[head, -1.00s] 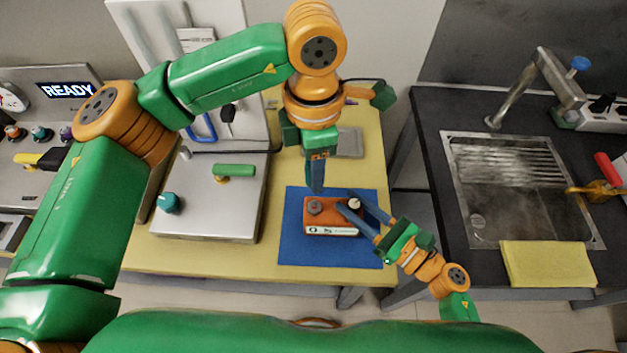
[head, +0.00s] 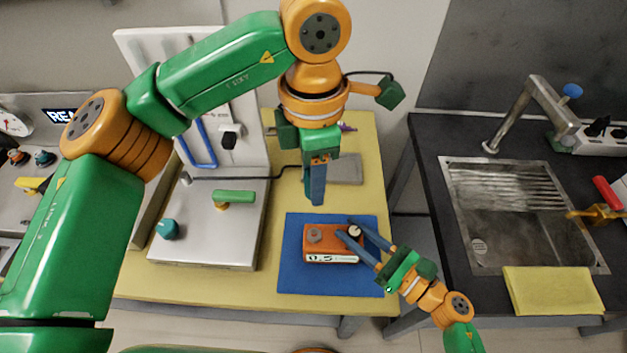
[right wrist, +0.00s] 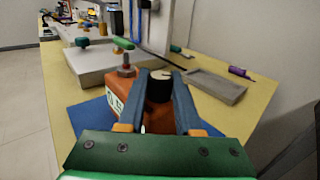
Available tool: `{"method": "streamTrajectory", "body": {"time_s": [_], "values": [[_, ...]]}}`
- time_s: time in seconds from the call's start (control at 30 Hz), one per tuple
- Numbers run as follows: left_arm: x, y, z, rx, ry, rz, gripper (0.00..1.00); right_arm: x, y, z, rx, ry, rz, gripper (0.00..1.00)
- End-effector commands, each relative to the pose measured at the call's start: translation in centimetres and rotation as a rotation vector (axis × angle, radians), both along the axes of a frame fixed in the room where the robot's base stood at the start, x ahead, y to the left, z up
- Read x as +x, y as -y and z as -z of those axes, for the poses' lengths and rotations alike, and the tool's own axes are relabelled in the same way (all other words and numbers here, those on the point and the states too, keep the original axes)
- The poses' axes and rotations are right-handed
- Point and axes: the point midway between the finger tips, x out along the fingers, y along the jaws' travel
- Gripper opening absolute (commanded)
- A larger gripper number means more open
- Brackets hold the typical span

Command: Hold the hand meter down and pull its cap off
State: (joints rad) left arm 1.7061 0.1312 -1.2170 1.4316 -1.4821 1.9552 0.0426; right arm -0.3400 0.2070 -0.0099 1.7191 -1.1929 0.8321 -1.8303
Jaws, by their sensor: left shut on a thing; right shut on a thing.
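The hand meter (head: 345,245) is an orange box with a light display on its front, flat on a blue mat (head: 300,281). A grey knob-like stud stands on its left part; it also shows in the right wrist view (right wrist: 125,71). My right gripper (head: 352,229) is shut around the black, cream-topped post (right wrist: 158,88) on the meter's right part. My left gripper (head: 316,203) points down above and behind the meter, apart from it. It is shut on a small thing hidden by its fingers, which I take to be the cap.
A grey tray (head: 346,169) lies behind the mat on the yellow table (head: 368,130). A white apparatus with a green handle (head: 234,196) and a teal knob (head: 168,229) stands at left. A sink (head: 540,248) with a yellow cloth (head: 552,291) is at right.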

Motion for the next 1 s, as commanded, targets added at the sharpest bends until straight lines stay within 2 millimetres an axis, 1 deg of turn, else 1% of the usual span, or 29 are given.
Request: {"method": "streamTrajectory", "body": {"time_s": [0.37,0.6,0.8,0.83,0.93,0.97,1.0], "values": [[0.0,0.0,-0.4,0.000,0.000,0.000,0.00,0.0,0.0,0.1,0.000,-0.001,0.000,0.00],[0.0,0.0,-2.9,-0.001,0.001,0.000,0.00,0.0,0.0,0.1,0.000,-0.001,0.000,0.00],[0.0,0.0,-3.2,-0.001,-0.001,0.001,0.00,0.0,0.0,0.1,0.000,-0.001,0.000,0.00],[0.0,0.0,-3.1,-0.001,-0.001,0.001,0.00,0.0,0.0,0.1,0.000,-0.001,0.000,0.39],[0.0,0.0,-3.1,-0.001,-0.001,0.001,0.00,0.0,0.0,0.0,0.000,-0.001,0.000,0.66],[0.0,0.0,-3.1,0.000,0.000,0.001,0.00,0.0,0.0,0.0,0.000,-0.001,0.000,0.68],[0.0,0.0,-3.1,0.000,-0.001,0.001,0.00,0.0,0.0,0.0,0.000,-0.001,0.000,0.68]]}}
